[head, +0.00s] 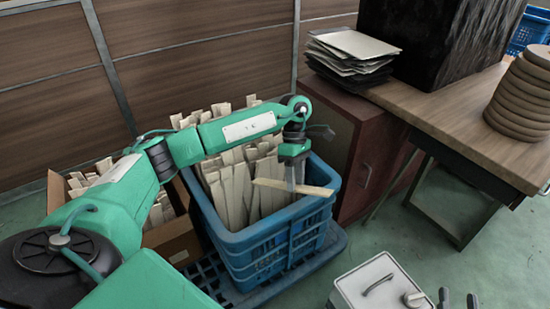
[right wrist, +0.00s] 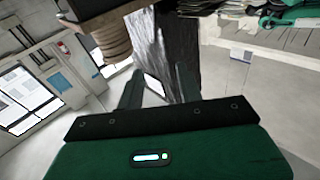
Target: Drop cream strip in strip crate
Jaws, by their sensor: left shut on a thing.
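The cream strip (head: 318,189) lies roughly level in my left gripper (head: 294,184), which is shut on it. The strip is above the blue strip crate (head: 283,248), near its right rim, with its right end reaching to about that rim in the head view. The crate holds many upright cream strips (head: 232,192). My left arm hides part of the crate's back. My right gripper (right wrist: 158,88) shows in the right wrist view, its two fingers apart with nothing held between them.
A cardboard box (head: 176,240) of strips stands left of the crate. A dark red cabinet (head: 352,150) is close on the right. A wooden table (head: 465,118) bears stacked round discs (head: 522,95). A white box (head: 375,285) stands at the bottom right.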

